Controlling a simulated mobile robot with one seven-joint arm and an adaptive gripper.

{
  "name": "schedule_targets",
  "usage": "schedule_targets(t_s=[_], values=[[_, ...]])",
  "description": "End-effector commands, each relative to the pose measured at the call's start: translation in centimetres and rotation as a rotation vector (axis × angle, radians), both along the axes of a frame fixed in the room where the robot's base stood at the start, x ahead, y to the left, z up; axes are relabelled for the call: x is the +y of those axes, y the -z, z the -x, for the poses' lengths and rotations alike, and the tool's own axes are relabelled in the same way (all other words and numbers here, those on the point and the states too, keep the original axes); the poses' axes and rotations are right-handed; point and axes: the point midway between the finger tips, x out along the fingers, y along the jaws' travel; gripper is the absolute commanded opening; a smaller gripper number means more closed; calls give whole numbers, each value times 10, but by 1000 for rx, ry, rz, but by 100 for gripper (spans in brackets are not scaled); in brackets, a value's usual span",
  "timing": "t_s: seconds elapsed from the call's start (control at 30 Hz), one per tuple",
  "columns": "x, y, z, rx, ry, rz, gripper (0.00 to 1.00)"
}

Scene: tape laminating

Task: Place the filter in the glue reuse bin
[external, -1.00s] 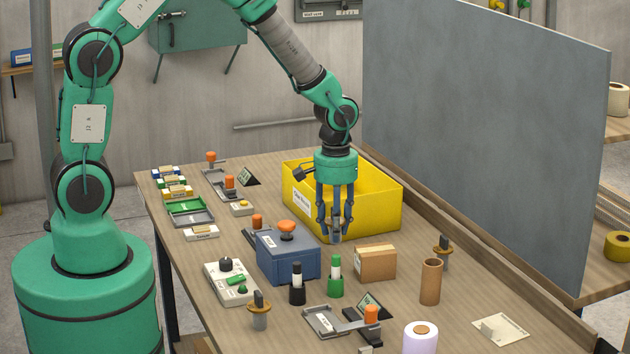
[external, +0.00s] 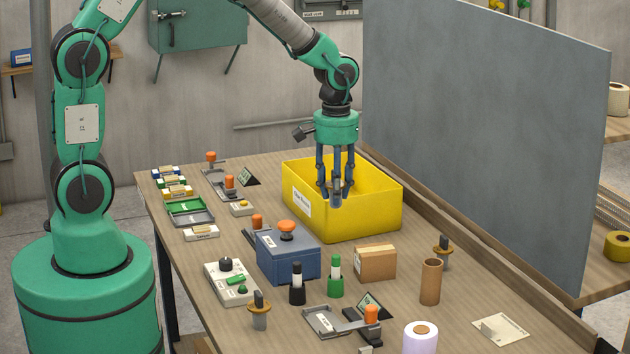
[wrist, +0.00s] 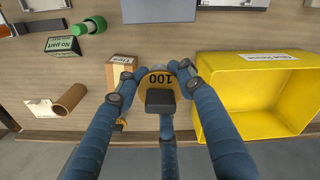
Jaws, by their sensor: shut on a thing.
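My gripper (external: 336,196) is shut on the filter, a small piece with a tan collar marked 100 and a black top. The filter (wrist: 159,92) shows between my blue fingers in the wrist view; in the external view only a small grey part of it shows at the fingertips. The yellow glue reuse bin (external: 365,220) has a white label on its wall and looks empty where I can see inside. In the wrist view the bin (wrist: 238,112) lies right of my fingers. The filter is in the air outside the bin's near wall.
A brown carton (external: 375,263), a blue box with an orange knob (external: 287,257), black and green bottles (external: 335,277) and a cardboard tube (external: 431,282) stand in front of the bin. Similar collared pieces (external: 443,251) stand nearby. A grey panel (external: 490,140) rises along the right.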

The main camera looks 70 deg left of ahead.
Motion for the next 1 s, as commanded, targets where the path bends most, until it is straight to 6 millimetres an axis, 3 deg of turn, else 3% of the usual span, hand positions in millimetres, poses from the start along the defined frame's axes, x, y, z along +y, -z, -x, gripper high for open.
schedule_targets(t_s=[0.07, 0.47, 0.63, 0.8, 1.0], values=[[0, -13, 0, -2, 0, -1, 4], [54, -13, -41, 3, -21, -5, 4], [95, -13, -66, 5, -34, -7, 4], [156, -13, -93, 10, -53, -11, 4], [212, -12, -112, 13, -67, -15, 4]])
